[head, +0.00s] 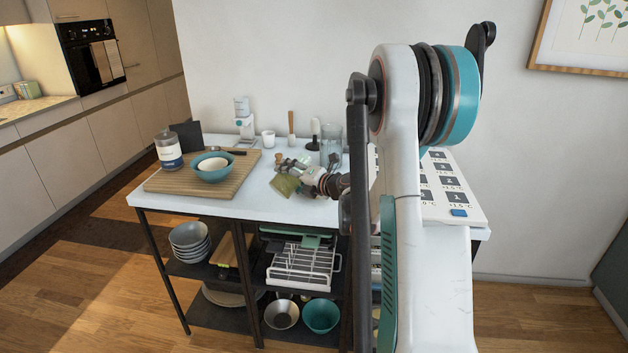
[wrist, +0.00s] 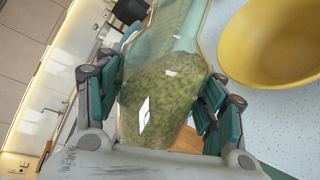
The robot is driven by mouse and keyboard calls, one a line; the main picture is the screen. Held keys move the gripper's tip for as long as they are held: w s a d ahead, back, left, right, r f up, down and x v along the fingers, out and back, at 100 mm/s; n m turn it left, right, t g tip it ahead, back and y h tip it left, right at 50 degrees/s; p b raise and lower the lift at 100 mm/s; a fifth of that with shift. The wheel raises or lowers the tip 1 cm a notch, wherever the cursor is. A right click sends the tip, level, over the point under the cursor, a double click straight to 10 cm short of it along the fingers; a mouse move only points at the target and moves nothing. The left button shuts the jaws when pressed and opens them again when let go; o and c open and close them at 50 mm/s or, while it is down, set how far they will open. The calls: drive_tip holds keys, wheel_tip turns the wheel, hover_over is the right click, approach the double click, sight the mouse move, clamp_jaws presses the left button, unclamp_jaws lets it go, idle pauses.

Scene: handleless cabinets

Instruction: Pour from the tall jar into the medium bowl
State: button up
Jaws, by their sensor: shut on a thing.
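A clear glass jar (wrist: 165,85) holds many small green pieces and fills the middle of the wrist view. My gripper (wrist: 158,102) is shut on it, with teal finger pads on both sides. In the head view the jar (head: 285,186) shows as a green patch at the end of my gripper (head: 294,176), lying well over from upright above the white tabletop. A yellow bowl (wrist: 275,45) stands at the upper right of the wrist view, apart from the jar. I cannot make this bowl out in the head view; my arm may hide it.
On the white table (head: 262,202), a wooden board (head: 160,184) carries a teal bowl (head: 212,174) with a white bowl (head: 213,164) inside, and a labelled jar (head: 168,151).

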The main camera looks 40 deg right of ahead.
drive_tip(key=shift+f+m+y, duration=0.3)
drive_tip(key=shift+f+m, duration=0.1)
drive_tip(key=shift+m, duration=0.1)
idle(0.6)
drive_tip(key=shift+w+d+r+m+p, duration=0.1)
drive_tip(key=shift+d+r+m+p, duration=0.2)
drive_tip(key=shift+d+r+m, duration=0.4)
idle(0.7)
drive_tip(key=shift+f+m+y, duration=0.2)
drive_tip(key=shift+m+y, duration=0.3)
drive_tip(key=shift+m, duration=0.2)
idle(0.6)
drive_tip(key=shift+d+r+m+g+y, duration=0.25)
drive_tip(key=shift+r+m+g+y, duration=0.05)
drive_tip(key=shift+r+m, duration=0.3)
idle(0.8)
drive_tip(key=shift+w+d+f+m+y+b, duration=0.15)
drive_tip(key=shift+d+m+y+b, duration=0.2)
drive_tip(key=shift+m, duration=0.35)
idle(2.1)
